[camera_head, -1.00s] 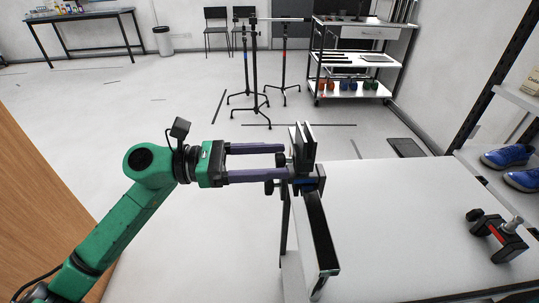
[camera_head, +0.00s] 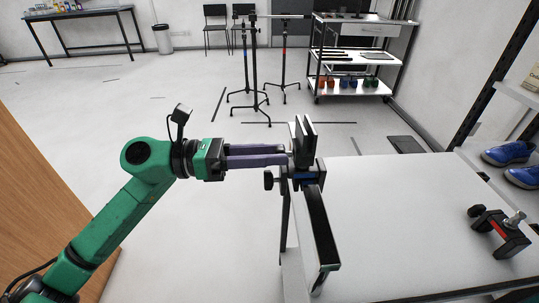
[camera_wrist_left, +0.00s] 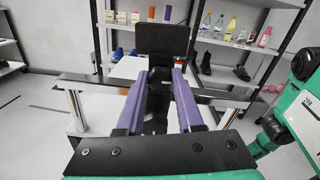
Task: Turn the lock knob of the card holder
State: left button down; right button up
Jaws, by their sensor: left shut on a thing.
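The card holder (camera_head: 305,142), with dark upright plates, is clamped at the left end of the white table. In the left wrist view its dark plate (camera_wrist_left: 162,40) stands straight ahead. My left gripper (camera_head: 290,156) reaches in from the left, its purple fingers level at the holder's near side. It is shut on the lock knob (camera_wrist_left: 160,75), which is mostly hidden between the fingertips. Another black knob (camera_head: 268,180) sticks out below the fingers, apart from them. My right gripper is not in view.
The white table (camera_head: 410,220) is mostly bare. A black and red clamp (camera_head: 499,234) lies at its right side. Blue shoes (camera_head: 508,155) stand on a shelf at the right. A black bar (camera_head: 322,235) runs along the table's left edge.

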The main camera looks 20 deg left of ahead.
pick_arm(q)
jog(key=shift+n, duration=2)
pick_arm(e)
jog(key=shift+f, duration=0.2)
pick_arm(q)
jog(key=c, duration=0.5)
grip_release()
jog(key=shift+a+f+b, duration=0.1)
jog(key=shift+a+b, duration=0.2)
jog(key=b+v, duration=0.3)
jog(key=v, duration=1.1)
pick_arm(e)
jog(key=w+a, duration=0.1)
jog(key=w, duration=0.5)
